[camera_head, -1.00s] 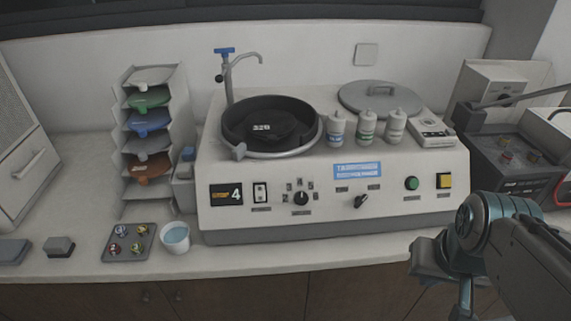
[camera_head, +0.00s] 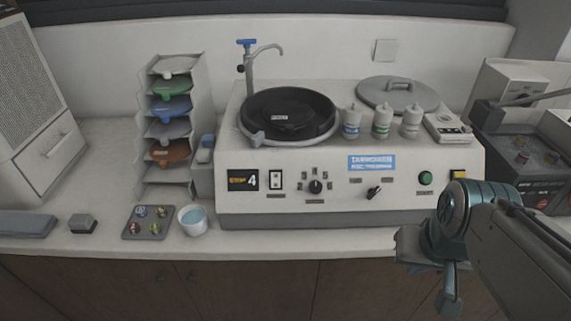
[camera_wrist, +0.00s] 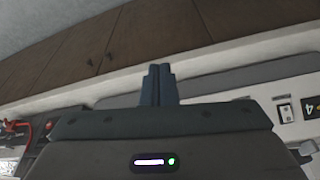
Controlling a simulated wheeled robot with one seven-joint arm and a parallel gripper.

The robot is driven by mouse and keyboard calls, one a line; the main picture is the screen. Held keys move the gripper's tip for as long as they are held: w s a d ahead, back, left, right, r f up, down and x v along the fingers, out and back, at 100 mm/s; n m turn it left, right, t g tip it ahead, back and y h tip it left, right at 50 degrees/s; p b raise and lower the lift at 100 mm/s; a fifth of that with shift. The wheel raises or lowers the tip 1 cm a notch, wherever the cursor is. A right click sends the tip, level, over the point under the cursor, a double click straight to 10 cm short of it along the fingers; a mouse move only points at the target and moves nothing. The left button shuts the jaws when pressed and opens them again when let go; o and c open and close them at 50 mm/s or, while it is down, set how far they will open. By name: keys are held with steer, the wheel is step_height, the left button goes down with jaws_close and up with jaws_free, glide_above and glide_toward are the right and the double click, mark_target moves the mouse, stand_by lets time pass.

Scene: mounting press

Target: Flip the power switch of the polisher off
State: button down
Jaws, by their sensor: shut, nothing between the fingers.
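The polisher (camera_head: 350,208) is a white benchtop machine with a black round bowl (camera_head: 290,117). Its power switch (camera_head: 275,180) is a black-and-white rocker on the left of the front panel, beside a display (camera_head: 243,180) reading 4. I cannot tell the rocker's tilt. The switch also shows at the right edge of the wrist view (camera_wrist: 284,111). My gripper (camera_wrist: 159,84) is shut and empty. In the head view it is in front of the polisher's lower right, well apart from the switch; its fingertips are hard to make out there.
A selector knob (camera_head: 316,187), a second knob (camera_head: 374,192), a green button (camera_head: 425,178) and a yellow switch (camera_head: 458,176) share the panel. A cup (camera_head: 193,220) and sample tray (camera_head: 147,223) stand left of it. Space before the panel's left is clear.

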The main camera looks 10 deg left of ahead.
steer(key=shift+d, duration=0.1)
steer(key=w+a+r+n+t+y+b, duration=0.1)
steer(key=w+r+n+t+b, duration=0.1)
steer(key=w+n+t, duration=0.45)
steer(key=w+a+r+n+t+b, duration=0.15)
steer(key=w+n, duration=0.25)
steer(key=w, duration=0.6)
steer(key=s+a+n+g+y+b, duration=0.1)
steer(key=s+a+n+g+y, duration=0.1)
steer(key=a+n+y, duration=0.3)
steer(key=s+a+f+n+g+y+b, duration=0.1)
steer(key=s+a+n+g+y+b, duration=0.1)
steer(key=a+n+y, duration=0.4)
steer(key=a+n, duration=0.4)
steer(key=a, duration=0.1)
steer(key=shift+s+f+n, duration=0.3)
steer(key=shift+n, duration=0.05)
steer(key=shift+a, duration=0.1)
